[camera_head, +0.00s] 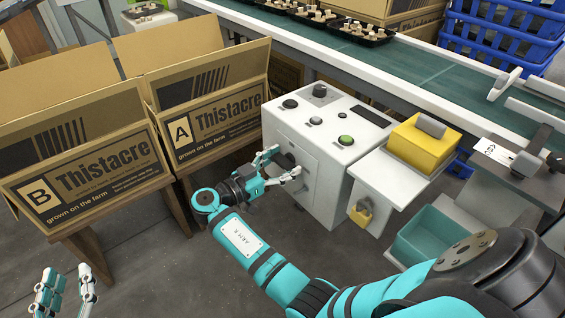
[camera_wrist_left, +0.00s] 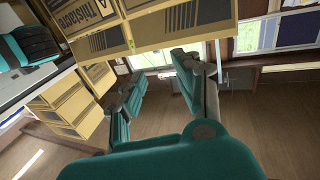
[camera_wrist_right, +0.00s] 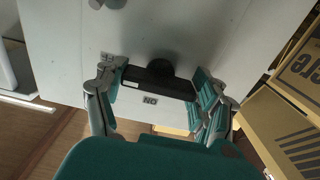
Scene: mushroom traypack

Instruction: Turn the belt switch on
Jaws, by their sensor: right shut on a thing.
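The belt switch (camera_wrist_right: 158,82) is a black bar handle with a round hub on the side face of the white control box (camera_head: 325,140). In the right wrist view the bar lies crosswise between my right fingers, which are closed on its ends. An upside-down "ON" label (camera_wrist_right: 150,99) shows beside the bar; a second small label near the left fingertip is too small to read. In the head view my right gripper (camera_head: 283,165) is at the box's left face and hides most of the switch. My left gripper (camera_head: 65,292) is open and empty at bottom left; its spread fingers show in the left wrist view (camera_wrist_left: 160,90).
Two open cardboard boxes, B (camera_head: 85,160) and A (camera_head: 210,110), stand left of the control box. The green conveyor belt (camera_head: 390,65) carries black mushroom trays (camera_head: 360,32) behind it. Open floor lies in front.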

